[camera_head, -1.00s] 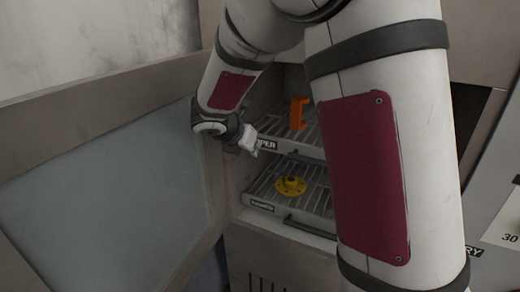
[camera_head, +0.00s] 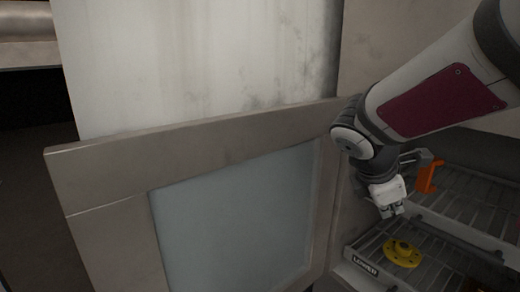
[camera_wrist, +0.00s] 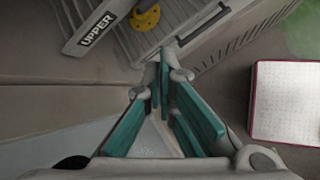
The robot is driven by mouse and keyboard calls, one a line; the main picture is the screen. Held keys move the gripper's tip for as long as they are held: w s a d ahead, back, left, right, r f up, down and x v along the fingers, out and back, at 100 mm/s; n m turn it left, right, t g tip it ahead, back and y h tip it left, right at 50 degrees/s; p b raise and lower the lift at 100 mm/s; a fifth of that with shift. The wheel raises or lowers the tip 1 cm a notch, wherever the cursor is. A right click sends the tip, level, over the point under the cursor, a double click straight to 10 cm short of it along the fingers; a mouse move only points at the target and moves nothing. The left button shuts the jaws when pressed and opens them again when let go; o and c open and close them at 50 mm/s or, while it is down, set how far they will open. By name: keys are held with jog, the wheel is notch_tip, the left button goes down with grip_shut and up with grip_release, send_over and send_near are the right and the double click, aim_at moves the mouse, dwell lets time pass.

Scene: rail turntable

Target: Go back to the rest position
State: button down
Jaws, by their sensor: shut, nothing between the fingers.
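My gripper (camera_head: 390,210) hangs from my arm at the right of the head view, between the open cabinet door and the wire racks. In the wrist view my gripper (camera_wrist: 166,72) has its fingertips together with nothing between them. It is apart from the racks and the parts on them.
The open door (camera_head: 240,215) stands at the left. An orange bracket (camera_head: 428,178) sits on the upper rack (camera_head: 470,195). A yellow flanged part (camera_head: 402,254) sits on the lower rack (camera_head: 362,268). A white red-edged panel (camera_wrist: 290,100) is at the wrist view's right.

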jog(key=s+a+m+y, duration=0.3)
jog(key=s+m, duration=0.5)
jog(key=s, duration=0.1)
jog(key=s+a+m+y, duration=0.3)
jog(key=s+a+m, duration=0.1)
jog(key=s+m, duration=0.5)
jog(key=shift+s+a+t, duration=0.2)
jog(key=shift+s+t, duration=0.2)
jog(key=shift+s, duration=0.35)
